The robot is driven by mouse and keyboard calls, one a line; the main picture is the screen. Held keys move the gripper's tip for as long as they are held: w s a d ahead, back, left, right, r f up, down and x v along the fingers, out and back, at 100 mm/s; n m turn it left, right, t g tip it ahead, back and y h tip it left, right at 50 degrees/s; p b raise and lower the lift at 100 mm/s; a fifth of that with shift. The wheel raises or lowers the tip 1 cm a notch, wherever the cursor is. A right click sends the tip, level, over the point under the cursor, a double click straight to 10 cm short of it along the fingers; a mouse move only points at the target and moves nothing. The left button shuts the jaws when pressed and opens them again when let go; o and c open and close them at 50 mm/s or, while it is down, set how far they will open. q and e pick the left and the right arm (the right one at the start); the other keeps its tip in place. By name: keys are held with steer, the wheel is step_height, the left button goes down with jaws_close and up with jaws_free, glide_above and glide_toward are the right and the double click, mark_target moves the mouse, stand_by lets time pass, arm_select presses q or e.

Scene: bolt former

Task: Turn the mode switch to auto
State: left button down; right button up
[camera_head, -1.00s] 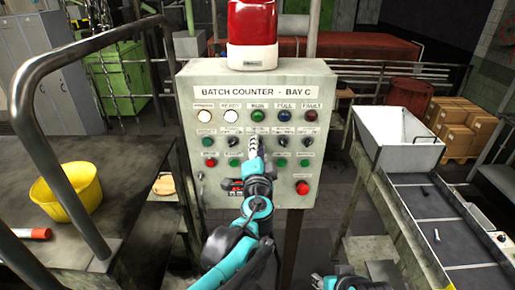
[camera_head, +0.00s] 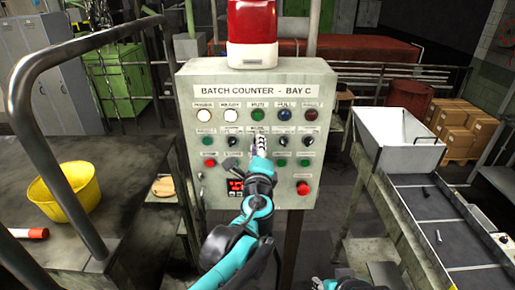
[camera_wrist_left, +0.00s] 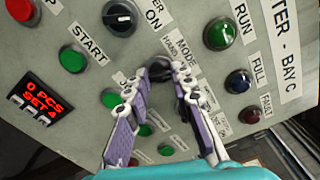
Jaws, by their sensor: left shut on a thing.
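The mode switch (camera_wrist_left: 158,66) is a dark knob beside the "MODE" label on the panel in the left wrist view. The fingers hide much of it, so I cannot read where it points. My left gripper (camera_wrist_left: 168,74) has its purple and white fingers closed around the knob. In the head view my left gripper (camera_head: 260,144) reaches the middle column of the panel (camera_head: 318,150) and covers the switch. My right gripper (camera_head: 340,284) shows only in part at the bottom edge, away from the panel, and its fingers cannot be made out.
Another black selector (camera_wrist_left: 120,17), a green start button (camera_wrist_left: 72,59) and a red display (camera_wrist_left: 43,98) are near the gripper. A red button (camera_head: 303,188) is low right. A railing (camera_head: 50,120) stands left, a conveyor (camera_head: 432,222) right.

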arm_select(q)
steer(key=shift+m, duration=0.8)
steer(key=c, duration=1.3)
jaws_free()
steer(key=s, duration=1.2)
